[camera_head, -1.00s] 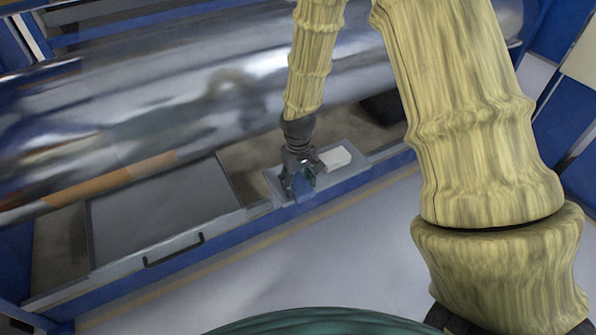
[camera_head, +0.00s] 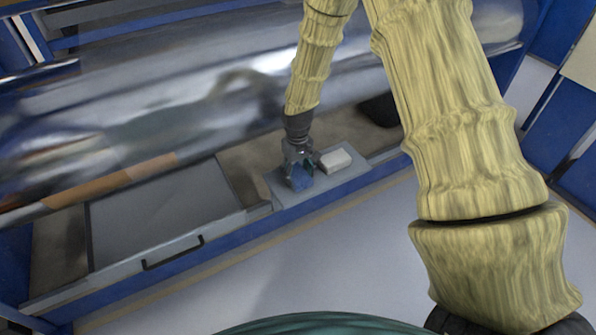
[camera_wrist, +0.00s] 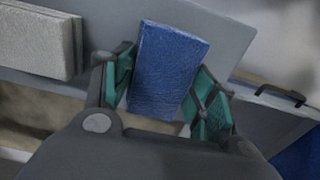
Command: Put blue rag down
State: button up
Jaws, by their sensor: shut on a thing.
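The blue rag (camera_head: 300,181), a block-like blue piece, is between the fingers of my gripper (camera_head: 299,172) over the light grey tray (camera_head: 340,183). In the wrist view the blue rag (camera_wrist: 165,68) stands between the two green-padded fingers of my gripper (camera_wrist: 163,85), which is shut on it. The grey surface of the tray (camera_wrist: 225,35) shows behind the rag. Whether the rag's lower end touches the tray cannot be told.
A white block (camera_head: 335,160) lies on the tray just right of my gripper; it also shows in the wrist view (camera_wrist: 38,42). A grey lidded panel with a dark handle (camera_head: 173,251) is to the left. A large shiny roller (camera_head: 180,100) runs behind.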

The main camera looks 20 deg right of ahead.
aim_at(299, 171)
jog(key=o, duration=0.9)
jog(key=shift+f+b, duration=0.15)
jog(key=shift+b, duration=0.15)
jog(key=shift+f+b, duration=0.15)
jog(key=shift+b, duration=0.15)
notch_tip(299, 171, up, 11)
jog(key=p, duration=0.2)
jog(key=shift+w+d, duration=0.3)
